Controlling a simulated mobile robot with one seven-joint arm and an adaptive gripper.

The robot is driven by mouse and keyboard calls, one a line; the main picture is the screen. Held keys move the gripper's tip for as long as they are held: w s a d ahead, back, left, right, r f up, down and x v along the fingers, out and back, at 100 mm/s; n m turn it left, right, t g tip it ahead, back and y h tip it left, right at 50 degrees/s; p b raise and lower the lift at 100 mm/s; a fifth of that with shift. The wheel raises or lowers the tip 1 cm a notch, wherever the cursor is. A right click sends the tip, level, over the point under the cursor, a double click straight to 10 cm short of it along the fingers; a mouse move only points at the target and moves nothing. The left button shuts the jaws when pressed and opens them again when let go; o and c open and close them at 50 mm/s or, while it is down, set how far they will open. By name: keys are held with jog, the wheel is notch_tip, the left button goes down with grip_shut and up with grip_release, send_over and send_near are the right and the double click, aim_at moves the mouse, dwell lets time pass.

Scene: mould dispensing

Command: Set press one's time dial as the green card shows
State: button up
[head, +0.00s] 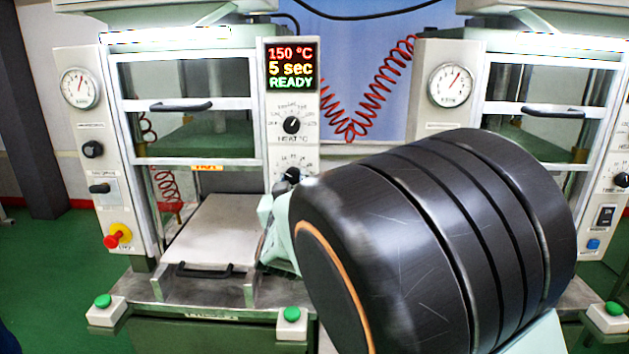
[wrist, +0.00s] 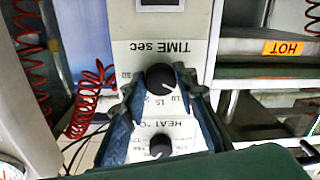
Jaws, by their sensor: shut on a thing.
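Press one's time dial (wrist: 162,77) is a black knob under the upside-down words "TIME sec" in the wrist view. It also shows in the head view (head: 291,174), low on the panel and partly behind my arm. My gripper (wrist: 160,80) has one teal finger on each side of the knob and is shut on it. The press display (head: 291,68) reads 150 °C, 5 sec, READY. I see no green card in either view.
The heat dial (head: 292,125) sits above the time dial. My dark arm covers the lower right of the head view. A flat metal plate with a handle (head: 215,230) lies left of the panel. A "HOT" label (wrist: 282,48) marks the press.

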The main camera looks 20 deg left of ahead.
jog(key=shift+f+m+b, duration=0.15)
jog(key=shift+m+b, duration=0.15)
jog(key=shift+b, duration=0.15)
jog(key=m+b, duration=0.2)
jog(key=b, duration=0.1)
jog(key=shift+f+m, duration=0.15)
jog(key=shift+m, duration=0.25)
jog(key=m+b, duration=0.5)
jog(key=shift+m, duration=0.3)
jog(key=m+b, duration=0.3)
jog(key=m, duration=0.1)
jog(key=shift+a+m+b, duration=0.1)
jog(key=shift+m+b, duration=0.2)
jog(key=shift+b, duration=0.1)
jog(key=shift+r+m+b, duration=0.15)
jog(key=shift+m+b, duration=0.55)
jog(key=shift+m, duration=0.4)
jog(key=shift+r+m+b, duration=0.15)
jog(key=shift+m+b, duration=0.5)
jog(key=shift+m, duration=0.45)
jog(key=o, duration=1.2)
jog(key=shift+c, duration=0.2)
jog(key=shift+s, duration=0.1)
